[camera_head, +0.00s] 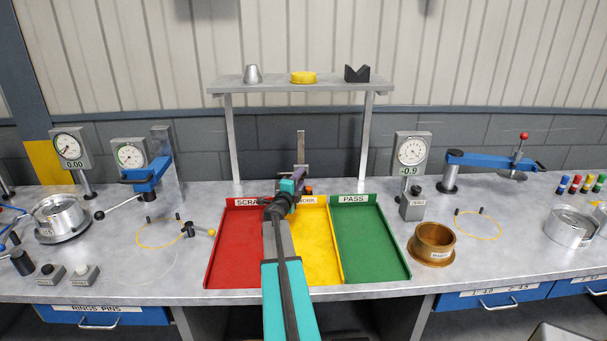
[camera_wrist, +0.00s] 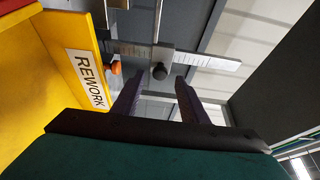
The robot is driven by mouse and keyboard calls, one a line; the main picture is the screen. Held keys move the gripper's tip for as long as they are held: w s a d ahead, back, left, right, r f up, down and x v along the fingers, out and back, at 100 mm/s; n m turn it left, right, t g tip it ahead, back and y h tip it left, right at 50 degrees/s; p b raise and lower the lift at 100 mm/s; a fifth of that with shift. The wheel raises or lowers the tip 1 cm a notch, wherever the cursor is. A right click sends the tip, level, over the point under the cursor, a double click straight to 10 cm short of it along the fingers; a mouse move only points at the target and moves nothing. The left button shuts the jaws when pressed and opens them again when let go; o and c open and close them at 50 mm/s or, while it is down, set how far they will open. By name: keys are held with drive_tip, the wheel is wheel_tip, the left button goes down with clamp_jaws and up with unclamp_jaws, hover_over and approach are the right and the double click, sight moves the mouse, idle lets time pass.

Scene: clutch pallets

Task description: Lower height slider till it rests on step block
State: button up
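The height gauge's upright scale (camera_head: 300,143) stands behind the trays in the head view. In the wrist view its ruled scale (camera_wrist: 215,62) runs sideways across the picture. The slider (camera_wrist: 150,57) sits on it, with a dark round knob (camera_wrist: 159,71) facing me. My gripper (camera_wrist: 157,80) is open, with one finger on each side of the knob in the picture; contact cannot be told. In the head view my gripper (camera_head: 298,174) is in front of the gauge and covers its lower part. I cannot clearly make out the step block or its gap to the slider.
An orange knob (camera_wrist: 115,68) is near the scale's base. Red (camera_head: 235,245), yellow (camera_head: 320,250) and green (camera_head: 368,240) trays lie in front. A shelf (camera_head: 330,86) spans above. A dial stand (camera_head: 411,165) is to the right, a blue clamp (camera_head: 149,173) to the left.

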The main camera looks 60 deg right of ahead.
sight(304, 174)
drive_tip(key=shift+p+x, duration=0.6)
drive_tip(key=shift+x, duration=1.9)
drive_tip(key=shift+f, duration=0.1)
clamp_jaws()
